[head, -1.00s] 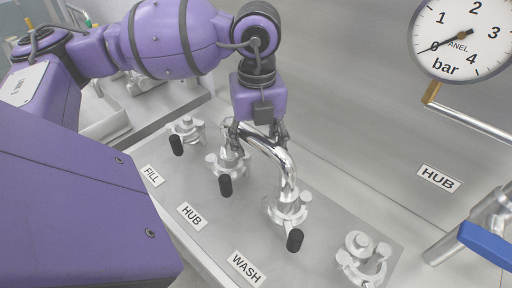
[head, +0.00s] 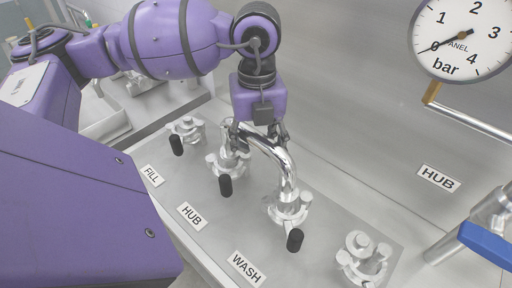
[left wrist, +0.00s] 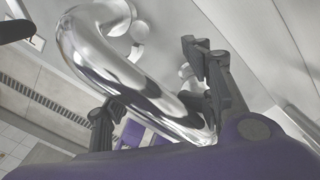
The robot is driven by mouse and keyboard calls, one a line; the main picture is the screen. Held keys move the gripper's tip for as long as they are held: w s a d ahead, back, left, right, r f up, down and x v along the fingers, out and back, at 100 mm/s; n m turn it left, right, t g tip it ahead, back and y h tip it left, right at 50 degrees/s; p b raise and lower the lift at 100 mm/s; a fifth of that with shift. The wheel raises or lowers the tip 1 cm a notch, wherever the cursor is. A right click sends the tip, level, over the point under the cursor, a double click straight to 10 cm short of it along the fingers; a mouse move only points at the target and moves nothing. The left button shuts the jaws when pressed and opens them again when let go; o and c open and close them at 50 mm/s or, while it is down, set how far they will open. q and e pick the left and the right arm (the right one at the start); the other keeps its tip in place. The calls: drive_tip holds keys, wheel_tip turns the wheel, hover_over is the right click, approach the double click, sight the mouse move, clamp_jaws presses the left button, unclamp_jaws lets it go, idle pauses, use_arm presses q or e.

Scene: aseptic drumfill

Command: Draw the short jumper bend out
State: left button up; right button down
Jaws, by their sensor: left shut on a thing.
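The short jumper bend (head: 278,153) is a polished steel U-shaped tube in the head view. One end is at the HUB port (head: 229,164) and the other at the WASH port (head: 288,207). Whether its ends are seated or just clear of the ports I cannot tell. My left gripper (head: 258,132) is over the HUB end, shut on the bend. In the left wrist view the bend (left wrist: 125,75) runs between the dark fingers (left wrist: 160,100). My right gripper is not in view.
The FILL port (head: 187,130) is at the back left and another clamped port (head: 362,258) at the front right. Black handles (head: 295,240) stick out from the ports. A pressure gauge (head: 460,40) reads about zero. A blue-handled valve (head: 486,243) is at the right edge.

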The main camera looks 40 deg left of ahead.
use_arm(q)
drive_tip(key=shift+w+r, duration=0.1)
drive_tip(key=shift+r, duration=0.35)
drive_tip(key=shift+c, duration=0.4)
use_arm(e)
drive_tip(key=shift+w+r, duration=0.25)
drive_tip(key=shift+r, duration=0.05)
use_arm(q)
drive_tip(key=shift+r+p, duration=0.1)
drive_tip(key=shift+p, duration=0.2)
drive_tip(key=shift+r, duration=0.15)
clamp_jaws()
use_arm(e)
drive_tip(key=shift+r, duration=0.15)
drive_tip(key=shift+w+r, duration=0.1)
